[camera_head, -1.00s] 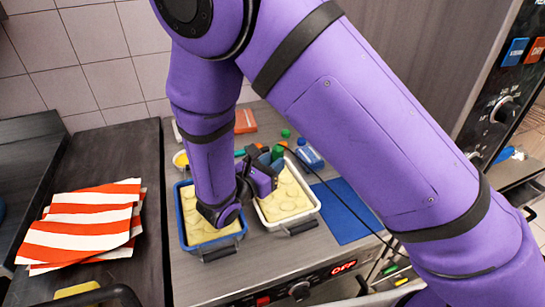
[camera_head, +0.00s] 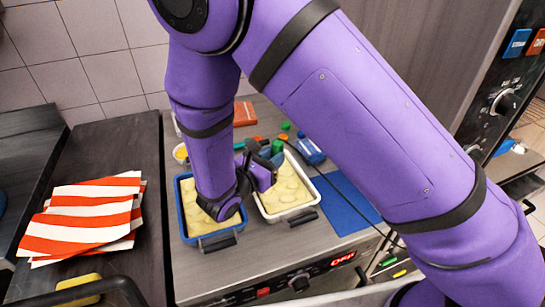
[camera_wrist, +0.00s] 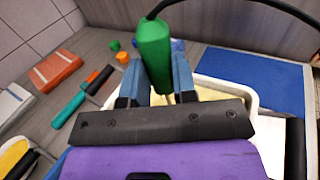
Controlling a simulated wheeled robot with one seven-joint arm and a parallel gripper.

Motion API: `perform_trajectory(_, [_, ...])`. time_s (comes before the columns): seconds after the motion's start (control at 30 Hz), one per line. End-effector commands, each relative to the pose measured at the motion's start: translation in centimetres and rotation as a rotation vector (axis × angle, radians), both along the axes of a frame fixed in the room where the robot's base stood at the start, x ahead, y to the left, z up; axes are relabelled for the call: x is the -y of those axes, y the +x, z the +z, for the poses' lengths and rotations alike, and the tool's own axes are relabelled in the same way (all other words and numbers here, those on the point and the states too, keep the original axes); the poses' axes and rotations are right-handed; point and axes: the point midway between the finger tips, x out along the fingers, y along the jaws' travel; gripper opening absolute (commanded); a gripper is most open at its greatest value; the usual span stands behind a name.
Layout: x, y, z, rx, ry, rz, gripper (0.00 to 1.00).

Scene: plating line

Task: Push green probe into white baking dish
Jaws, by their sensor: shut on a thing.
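My gripper (camera_head: 272,154) is shut on the green probe (camera_wrist: 154,52), whose thick green handle stands up between the blue-grey fingers in the wrist view. A black cable runs from the top of the handle. A thin metal tip shows below the handle, but its lower end is hidden by my gripper. The white baking dish (camera_head: 301,210) holds a pale, lumpy filling and lies under and beside my gripper; its rim also shows in the wrist view (camera_wrist: 246,90). I cannot tell whether the tip touches the filling.
A blue baking dish (camera_head: 183,222) with similar filling stands left of the white one. A blue mat (camera_head: 345,203) lies to the right. Striped cloths (camera_head: 85,220) lie on the dark counter. An orange block (camera_wrist: 56,70) and a teal-handled tool (camera_wrist: 69,109) lie behind.

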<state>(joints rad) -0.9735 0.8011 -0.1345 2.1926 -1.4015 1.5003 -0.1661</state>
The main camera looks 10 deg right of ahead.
Motion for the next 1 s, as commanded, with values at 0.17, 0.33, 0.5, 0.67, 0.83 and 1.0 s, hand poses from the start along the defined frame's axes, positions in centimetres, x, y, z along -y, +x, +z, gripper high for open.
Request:
perform_trajectory(0.17, [0.0,0.0,0.01,0.0,0.0,0.0,0.02])
perform_trajectory(0.33, [0.0,0.0,-0.05,0.0,0.0,0.0,0.02])
perform_trajectory(0.5, [0.0,0.0,-0.3,0.0,0.0,0.0,0.02])
perform_trajectory(0.67, [0.0,0.0,-0.5,0.0,0.0,0.0,0.02])
perform_trajectory(0.83, [0.0,0.0,-0.51,0.0,0.0,0.0,0.02])
perform_trajectory(1.0, [0.0,0.0,-0.5,0.0,0.0,0.0,0.02])
